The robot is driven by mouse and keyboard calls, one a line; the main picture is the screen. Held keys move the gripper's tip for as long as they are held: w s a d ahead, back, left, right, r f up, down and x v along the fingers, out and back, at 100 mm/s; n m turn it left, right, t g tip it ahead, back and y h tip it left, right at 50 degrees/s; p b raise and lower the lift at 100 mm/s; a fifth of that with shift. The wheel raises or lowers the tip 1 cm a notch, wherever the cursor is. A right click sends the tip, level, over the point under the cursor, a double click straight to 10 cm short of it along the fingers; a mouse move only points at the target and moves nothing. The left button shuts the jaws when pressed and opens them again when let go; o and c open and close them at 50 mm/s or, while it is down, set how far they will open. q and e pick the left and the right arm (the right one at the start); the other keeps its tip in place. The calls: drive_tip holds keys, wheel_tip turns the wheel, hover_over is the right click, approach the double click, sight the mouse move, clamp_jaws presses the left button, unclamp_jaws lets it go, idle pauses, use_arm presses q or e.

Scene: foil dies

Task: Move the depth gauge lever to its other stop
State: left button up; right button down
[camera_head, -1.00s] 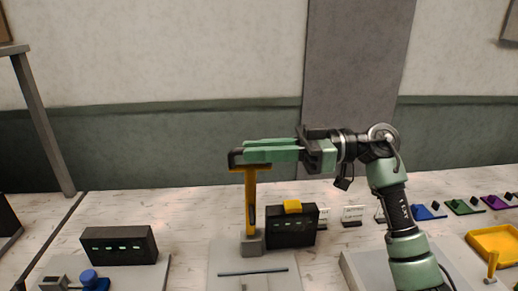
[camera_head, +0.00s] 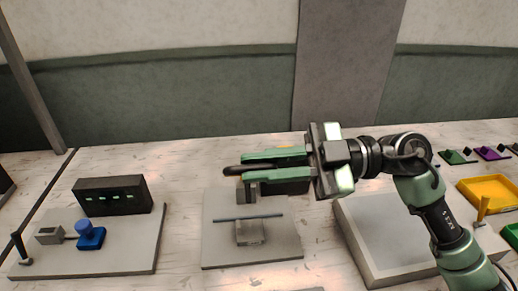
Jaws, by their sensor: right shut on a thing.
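The depth gauge lever's black handle (camera_head: 233,170) pokes out to the left between the green fingers of my right gripper (camera_head: 250,165) in the head view. The gripper is shut on this handle. Only small bits of the lever's yellow show around the fingers; its arm is mostly hidden, so its exact tilt cannot be read. The lever's grey foot block (camera_head: 250,191) sits on a light grey base plate (camera_head: 222,250) with a dark rod lying across it. My left gripper is not in view.
A black box (camera_head: 296,187) behind the lever is partly hidden by my gripper. On the left plate stand another black box (camera_head: 113,196) and a blue knob (camera_head: 89,234). At right are a raised grey slab (camera_head: 375,240) and a yellow tray (camera_head: 490,193).

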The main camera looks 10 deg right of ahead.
drive_tip(key=shift+s+f, duration=0.25)
drive_tip(key=shift+f, duration=0.05)
drive_tip(key=c, duration=1.5)
unclamp_jaws()
drive_tip(key=shift+o, duration=0.2)
drive_tip(key=shift+d, duration=0.1)
